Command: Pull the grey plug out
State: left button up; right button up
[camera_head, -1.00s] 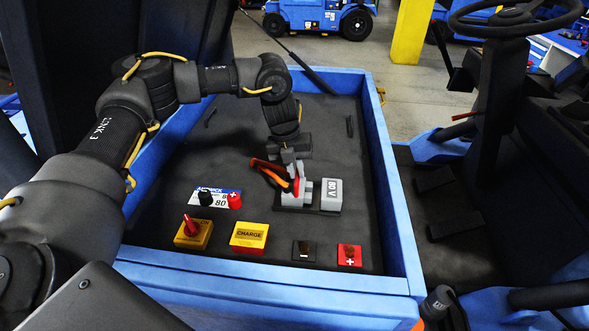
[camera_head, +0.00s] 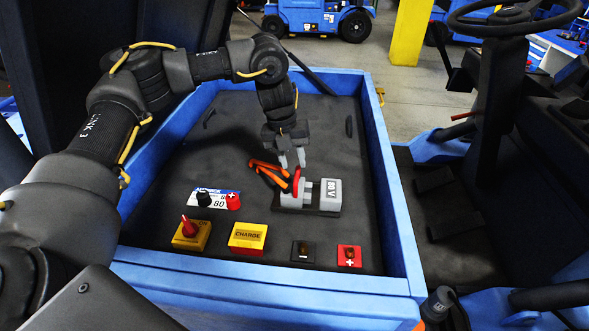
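The grey plug (camera_head: 307,189) with a red handle (camera_head: 296,181) sits on a dark base plate, close against the left side of the grey socket block (camera_head: 330,192) marked 80 V. I cannot tell how deep it sits in the block. Orange and dark cables (camera_head: 269,170) run from the plug to the upper left. My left gripper (camera_head: 291,163) points down just above the red handle. Its two fingers are apart, with nothing visible held between them. My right gripper is not in view.
The dark tray floor has a blue rim (camera_head: 392,190). Near its front stand a yellow block with a red knob (camera_head: 191,233), a yellow CHARGE block (camera_head: 248,237), a black minus block (camera_head: 304,251) and a red plus block (camera_head: 349,255). The floor behind the plug is mostly clear.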

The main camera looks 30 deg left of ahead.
pick_arm(q)
jog(key=r, duration=0.3)
jog(key=shift+s+a+r, duration=0.15)
jog(key=shift+a+r, duration=0.2)
jog(key=shift+r, duration=0.05)
